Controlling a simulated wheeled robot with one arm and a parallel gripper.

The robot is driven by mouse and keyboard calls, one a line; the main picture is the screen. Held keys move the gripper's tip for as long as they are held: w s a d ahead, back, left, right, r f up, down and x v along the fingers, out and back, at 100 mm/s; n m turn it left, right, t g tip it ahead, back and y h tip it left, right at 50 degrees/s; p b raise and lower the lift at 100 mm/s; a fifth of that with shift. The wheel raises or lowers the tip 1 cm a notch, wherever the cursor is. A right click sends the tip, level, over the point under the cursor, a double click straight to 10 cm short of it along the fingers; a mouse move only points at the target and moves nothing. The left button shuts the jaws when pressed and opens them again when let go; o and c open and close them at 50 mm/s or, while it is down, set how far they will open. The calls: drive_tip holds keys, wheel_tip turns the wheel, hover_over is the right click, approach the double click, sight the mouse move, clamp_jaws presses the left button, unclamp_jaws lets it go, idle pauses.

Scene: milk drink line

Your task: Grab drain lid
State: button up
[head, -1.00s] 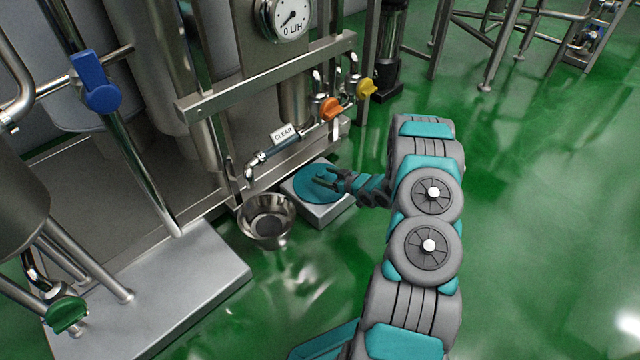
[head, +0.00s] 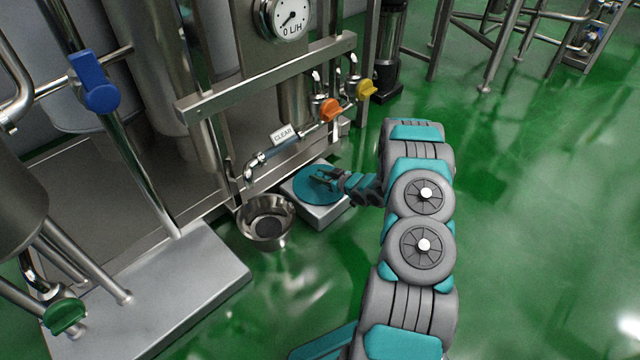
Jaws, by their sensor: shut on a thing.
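The drain lid (head: 308,190) is a flat teal disc. It lies on top of a low grey block (head: 322,213) on the floor, beside the steel frame. My gripper (head: 322,176) reaches in from the right and is shut on the lid, at its upper right part. The fingers are small in this view and hide what they grasp. The lid looks level and I see no clear gap between it and the block.
A steel funnel-shaped drain bowl (head: 284,222) stands just left of the block. A spout (head: 250,172) with a CLEAR tag (head: 284,134) hangs above it. An orange valve handle (head: 331,109) and a yellow one (head: 367,89) are above. Green floor is open to the right.

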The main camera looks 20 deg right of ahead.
clamp_jaws()
